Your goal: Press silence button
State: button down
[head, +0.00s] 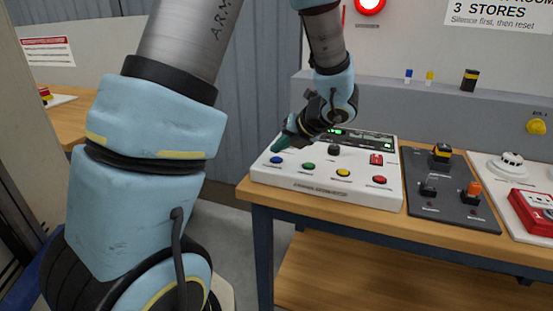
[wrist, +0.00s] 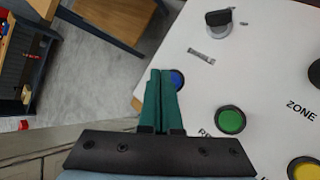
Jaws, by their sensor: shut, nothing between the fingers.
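A white control panel (head: 335,200) on the bench carries a row of blue, green, yellow and red buttons. The blue button (head: 276,160) is at its left end; in the wrist view the blue button (wrist: 178,80) is partly hidden behind my fingertips. My gripper (head: 277,148) is shut and empty, its green fingers pointing at the blue button from just above; I cannot tell whether they touch it. The green button (wrist: 230,120) and yellow button (wrist: 304,169) lie to the right. No label reading silence is legible on the panel.
A black knob (wrist: 218,18) and a red switch (head: 376,159) sit farther back on the panel. A dark panel (head: 450,190) and a red call point (head: 533,208) stand to the right. A sign (head: 500,15) reads "Silence first, then reset". A red lamp (head: 370,4) glows on the wall.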

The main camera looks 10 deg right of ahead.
aim_at(279, 160)
jog(key=shift+f, duration=0.1)
jog(key=shift+f, duration=0.3)
jog(key=shift+f+b, duration=0.35)
jog(key=shift+f, duration=0.1)
dwell(0.8)
jog(key=shift+r, duration=0.15)
jog(key=shift+r+p, duration=0.75)
jog(key=shift+p, duration=0.25)
notch_tip(279, 160, up, 5)
jog(key=p, duration=0.5)
